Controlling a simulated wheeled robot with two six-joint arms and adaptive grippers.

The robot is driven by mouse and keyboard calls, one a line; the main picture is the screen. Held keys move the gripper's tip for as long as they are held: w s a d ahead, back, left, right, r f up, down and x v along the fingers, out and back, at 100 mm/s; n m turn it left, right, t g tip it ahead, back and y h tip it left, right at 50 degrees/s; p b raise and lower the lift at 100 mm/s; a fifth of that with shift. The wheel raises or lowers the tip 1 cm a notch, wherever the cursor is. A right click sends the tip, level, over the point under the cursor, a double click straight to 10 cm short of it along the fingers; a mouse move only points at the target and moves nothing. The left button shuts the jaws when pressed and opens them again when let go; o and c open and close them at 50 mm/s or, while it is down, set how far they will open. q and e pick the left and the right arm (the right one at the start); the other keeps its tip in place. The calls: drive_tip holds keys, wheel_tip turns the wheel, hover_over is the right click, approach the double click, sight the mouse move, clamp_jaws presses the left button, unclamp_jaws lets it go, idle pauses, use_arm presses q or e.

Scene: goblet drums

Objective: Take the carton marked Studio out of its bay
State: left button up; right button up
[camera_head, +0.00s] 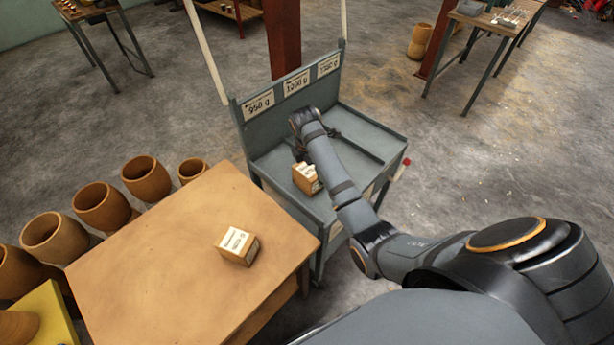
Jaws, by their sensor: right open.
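A small brown carton (307,179) with a white label on top sits at the front left of the grey bay rack (268,148). Another brown carton (238,247) with a white label stands on the wooden table (150,275). The names on both labels are too small to read, so I cannot tell which is marked Studio. My right arm reaches over the rack. My right gripper (301,153) is open, just behind the carton in the rack, partly hidden by my own wrist; I cannot tell whether it touches the carton. My left gripper is out of view.
The rack's raised back panel carries weight signs (297,86), including 950 g. A low divider (358,146) runs along its shelf. Several clay drum shells (147,179) stand left of the wooden table. Most of the tabletop is bare. A workbench (490,20) stands far right.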

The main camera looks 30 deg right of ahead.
sight(310, 169)
drive_tip(key=w+r+n, duration=0.2)
drive_tip(key=w+n, duration=0.1)
drive_tip(key=shift+w+d+r+g, duration=0.1)
drive_tip(key=shift+r+g, duration=0.15)
drive_tip(key=shift+g, duration=0.05)
drive_tip(key=f, duration=0.4)
drive_tip(key=shift+d+f, duration=0.1)
drive_tip(key=shift+d, duration=0.15)
drive_tip(key=shift+w+d+f, duration=0.15)
drive_tip(key=shift+f, duration=1.4)
drive_tip(key=shift+w+d+f, duration=0.1)
drive_tip(key=shift+f, duration=1.45)
drive_tip(key=shift+c, duration=0.3)
drive_tip(key=c, duration=1.2)
